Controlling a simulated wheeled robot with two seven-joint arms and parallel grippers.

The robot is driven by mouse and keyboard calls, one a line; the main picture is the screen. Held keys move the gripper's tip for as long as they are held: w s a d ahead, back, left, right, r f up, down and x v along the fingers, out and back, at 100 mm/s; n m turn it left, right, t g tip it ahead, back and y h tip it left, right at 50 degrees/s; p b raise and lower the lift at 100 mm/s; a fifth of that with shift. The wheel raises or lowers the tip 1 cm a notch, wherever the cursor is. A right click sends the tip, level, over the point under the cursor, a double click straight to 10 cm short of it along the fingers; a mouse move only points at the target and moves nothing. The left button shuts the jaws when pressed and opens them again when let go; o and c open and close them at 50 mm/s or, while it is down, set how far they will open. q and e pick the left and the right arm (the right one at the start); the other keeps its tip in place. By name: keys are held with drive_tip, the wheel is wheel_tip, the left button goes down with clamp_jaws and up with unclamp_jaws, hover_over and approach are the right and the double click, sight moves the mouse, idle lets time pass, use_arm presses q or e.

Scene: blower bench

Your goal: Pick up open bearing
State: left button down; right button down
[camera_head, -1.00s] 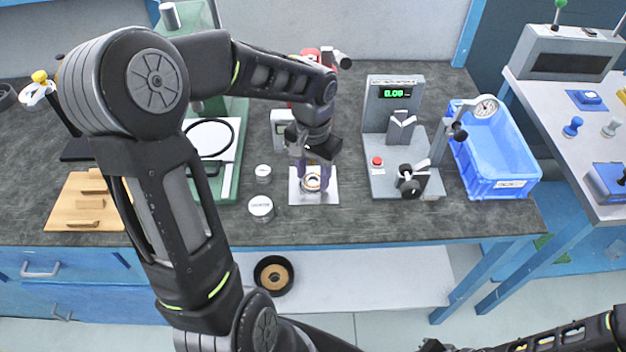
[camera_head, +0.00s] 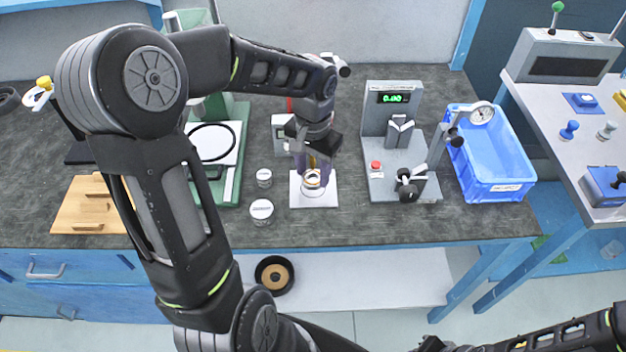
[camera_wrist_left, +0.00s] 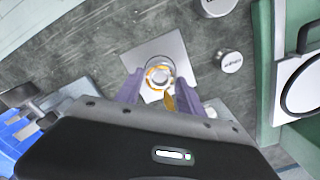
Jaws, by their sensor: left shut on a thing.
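The open bearing (camera_head: 312,178) is a small ring with an orange-brown inner part, over a white square pad (camera_head: 328,198) on the bench. My left gripper (camera_head: 313,170) points down at it, its purple fingers shut on the bearing. The left wrist view shows the bearing (camera_wrist_left: 158,76) between the two fingertips, with the white pad (camera_wrist_left: 165,48) behind it. I cannot tell how far it is above the pad. My right gripper cannot be made out; only part of my right arm shows at the lower right.
Two small round tins, one nearer (camera_head: 261,210) and one farther (camera_head: 264,177), stand left of the pad. A grey gauge stand with a green display (camera_head: 394,98) and a blue bin (camera_head: 500,190) stand to the right. A green-framed press (camera_head: 230,185) and a wooden board (camera_head: 70,222) are left.

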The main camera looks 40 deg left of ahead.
use_arm(q)
drive_tip(key=shift+w+r+p, duration=0.1)
drive_tip(key=shift+r+p, duration=1.6)
drive_tip(key=shift+r, duration=0.95)
